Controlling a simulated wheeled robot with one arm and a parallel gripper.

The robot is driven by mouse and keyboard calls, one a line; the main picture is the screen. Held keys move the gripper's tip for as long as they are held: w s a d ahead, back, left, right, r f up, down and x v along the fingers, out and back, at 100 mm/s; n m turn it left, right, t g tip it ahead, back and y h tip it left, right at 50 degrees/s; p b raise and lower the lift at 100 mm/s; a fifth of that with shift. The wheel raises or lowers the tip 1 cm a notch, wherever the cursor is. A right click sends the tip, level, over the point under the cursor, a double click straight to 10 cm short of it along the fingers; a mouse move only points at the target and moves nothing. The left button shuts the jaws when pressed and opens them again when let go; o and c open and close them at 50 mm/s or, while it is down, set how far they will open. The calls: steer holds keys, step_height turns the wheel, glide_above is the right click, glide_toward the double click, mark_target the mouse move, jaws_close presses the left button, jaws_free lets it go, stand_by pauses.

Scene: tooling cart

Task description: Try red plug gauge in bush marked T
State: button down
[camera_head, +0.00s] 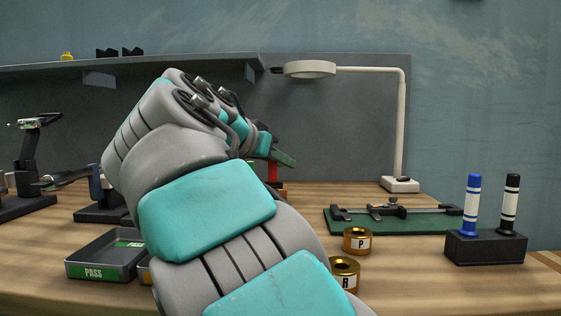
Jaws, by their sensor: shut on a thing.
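My gripper (282,157) is mostly hidden behind my own arm, with only part of it showing above the table. It is shut on the red plug gauge (273,173), whose red body shows just below it. Whether the gauge's lower end touches anything is hidden. A brass bush marked P (357,245) and one marked R (345,273) stand on the table right of my arm. A sliver of another brass-coloured thing (145,271) shows left of my arm. No T mark shows.
A dark block (486,249) holds a blue gauge (470,204) and a black gauge (511,204). A green mat (410,226) carries a measuring fixture. A lamp (400,130) stands behind. A PASS tray (93,272) and gauge stands (30,175) are at left.

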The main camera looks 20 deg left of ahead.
steer(key=shift+f+b, duration=1.05)
stand_by(2.0)
steer(key=shift+r+p, duration=1.2)
steer(key=shift+r, duration=0.4)
stand_by(1.7)
steer(key=shift+r+p, duration=2.1)
steer(key=shift+r, duration=0.3)
